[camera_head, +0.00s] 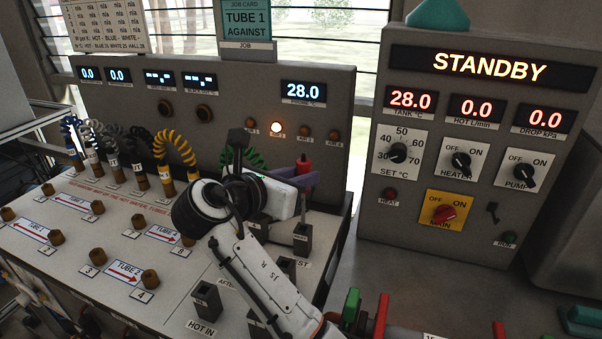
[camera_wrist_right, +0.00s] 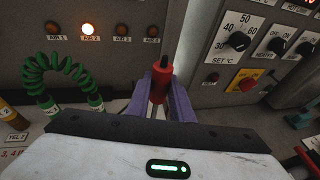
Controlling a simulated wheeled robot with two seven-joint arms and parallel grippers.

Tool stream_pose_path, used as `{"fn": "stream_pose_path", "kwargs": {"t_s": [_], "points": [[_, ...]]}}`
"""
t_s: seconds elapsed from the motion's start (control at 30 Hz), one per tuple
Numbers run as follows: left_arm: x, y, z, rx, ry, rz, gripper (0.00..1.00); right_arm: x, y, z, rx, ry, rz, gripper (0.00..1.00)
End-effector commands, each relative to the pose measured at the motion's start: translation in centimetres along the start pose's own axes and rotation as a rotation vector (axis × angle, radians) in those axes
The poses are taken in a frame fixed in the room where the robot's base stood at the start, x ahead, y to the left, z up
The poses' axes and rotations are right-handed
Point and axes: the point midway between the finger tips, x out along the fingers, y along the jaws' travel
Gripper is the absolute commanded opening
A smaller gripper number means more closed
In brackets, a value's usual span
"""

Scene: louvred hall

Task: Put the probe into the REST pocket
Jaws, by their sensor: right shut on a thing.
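The probe (camera_head: 303,164) shows its red body and dark top above the purple fingers of my right gripper (camera_head: 302,181). In the right wrist view the red probe (camera_wrist_right: 158,84) stands between the two purple fingers (camera_wrist_right: 158,96), which are shut on it. Its lower end is hidden. A dark upright pocket (camera_head: 302,238) stands below the gripper in the head view. A label ending in "ST" lies just in front of it, partly covered, so this looks like the REST pocket. My left gripper is not in view.
Other dark pockets include one by the HOT IN label (camera_head: 207,299) and one (camera_head: 286,269) in front of the REST label. Green hose (camera_wrist_right: 62,76) loops at left. The STANDBY panel (camera_head: 470,150) rises at right. My right arm covers part of the bench.

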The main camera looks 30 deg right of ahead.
Motion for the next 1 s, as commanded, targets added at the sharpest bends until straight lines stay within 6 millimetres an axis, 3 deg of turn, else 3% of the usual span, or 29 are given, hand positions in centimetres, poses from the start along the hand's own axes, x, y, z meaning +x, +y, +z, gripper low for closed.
{"fn": "stream_pose_path", "kwargs": {"t_s": [1.0], "points": [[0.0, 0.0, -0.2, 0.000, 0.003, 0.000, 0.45, 1.1, 0.0, -3.4, -0.001, 0.000, 0.000, 0.00]]}}
